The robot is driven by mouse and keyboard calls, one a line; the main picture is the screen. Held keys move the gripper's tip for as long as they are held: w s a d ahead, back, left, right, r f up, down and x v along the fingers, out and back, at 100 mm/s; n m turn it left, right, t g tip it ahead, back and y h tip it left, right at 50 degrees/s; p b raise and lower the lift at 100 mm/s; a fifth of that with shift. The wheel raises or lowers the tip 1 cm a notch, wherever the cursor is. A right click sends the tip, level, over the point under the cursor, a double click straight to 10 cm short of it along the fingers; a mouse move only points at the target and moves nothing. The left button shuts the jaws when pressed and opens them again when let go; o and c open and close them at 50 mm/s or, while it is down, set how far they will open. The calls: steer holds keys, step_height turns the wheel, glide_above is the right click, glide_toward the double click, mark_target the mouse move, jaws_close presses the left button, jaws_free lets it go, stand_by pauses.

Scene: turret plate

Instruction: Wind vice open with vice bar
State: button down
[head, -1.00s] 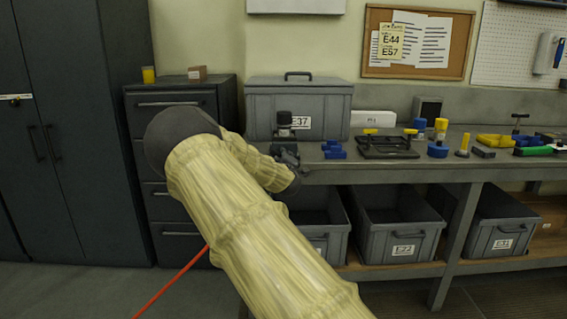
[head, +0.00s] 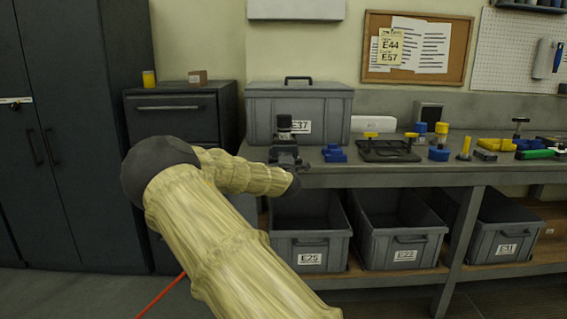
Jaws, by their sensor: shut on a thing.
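The vice (head: 285,153) looks like a small dark grey block at the front edge of the bench, just above the end of my arm. It is partly covered by my arm, and its jaw gap is too small to make out. My gripper (head: 296,177) is a dark shape past the yellow sleeve's end, low at the vice's front. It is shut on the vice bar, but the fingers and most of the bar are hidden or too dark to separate.
A grey lidded crate (head: 253,103) stands behind the vice. Open grey bins (head: 310,248) sit below. A drawer cabinet (head: 180,103) stands left.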

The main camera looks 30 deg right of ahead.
steer(key=shift+d+r, duration=0.1)
steer(key=shift+r, duration=0.05)
steer(key=c, duration=1.3)
jaws_free()
steer(key=shift+c, duration=0.2)
steer(key=shift+s, duration=0.1)
steer(key=shift+s+a+f, duration=0.2)
steer(key=shift+s, duration=0.05)
steer(key=v, duration=1.1)
steer(key=shift+s+r, duration=0.1)
